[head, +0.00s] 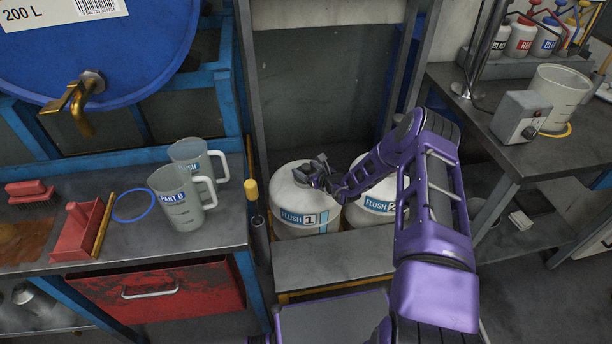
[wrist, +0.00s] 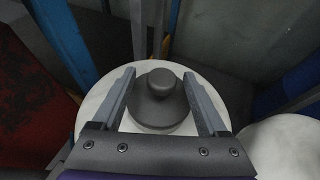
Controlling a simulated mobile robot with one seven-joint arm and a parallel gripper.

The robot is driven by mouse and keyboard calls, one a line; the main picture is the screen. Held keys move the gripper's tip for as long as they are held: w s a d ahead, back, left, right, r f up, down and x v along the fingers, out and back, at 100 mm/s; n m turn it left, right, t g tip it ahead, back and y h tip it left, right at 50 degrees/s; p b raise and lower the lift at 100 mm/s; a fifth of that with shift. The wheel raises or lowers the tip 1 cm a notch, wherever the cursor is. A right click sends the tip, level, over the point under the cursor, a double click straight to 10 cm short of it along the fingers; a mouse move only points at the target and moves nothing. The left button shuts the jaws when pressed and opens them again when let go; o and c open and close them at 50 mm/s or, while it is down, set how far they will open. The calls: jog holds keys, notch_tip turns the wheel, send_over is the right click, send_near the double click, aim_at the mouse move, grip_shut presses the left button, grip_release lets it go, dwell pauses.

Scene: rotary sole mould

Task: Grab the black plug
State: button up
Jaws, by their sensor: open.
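The black plug (wrist: 158,97) shows in the wrist view as a dark grey stepped cap with a round knob, on top of a white tank. In the head view this tank, labelled FLUSH 1 (head: 293,213), stands on a low platform, and my gripper hides most of its top. My gripper (head: 318,170) is over the tank top. In the wrist view its two fingers (wrist: 158,82) are apart, one on each side of the plug, with small gaps visible. I cannot tell the exact height of the fingertips against the plug.
A second white tank, FLUSH 2 (head: 372,203), stands close on the right, partly behind my arm. A grey post (head: 258,130) and a yellow-topped rod (head: 251,190) are at the left. A bench with jugs (head: 180,200) is further left. A grey panel is behind the tanks.

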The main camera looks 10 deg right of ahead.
jog(key=x, duration=0.3)
jog(key=shift+w+b, duration=0.2)
jog(key=shift+b, duration=0.1)
grip_shut()
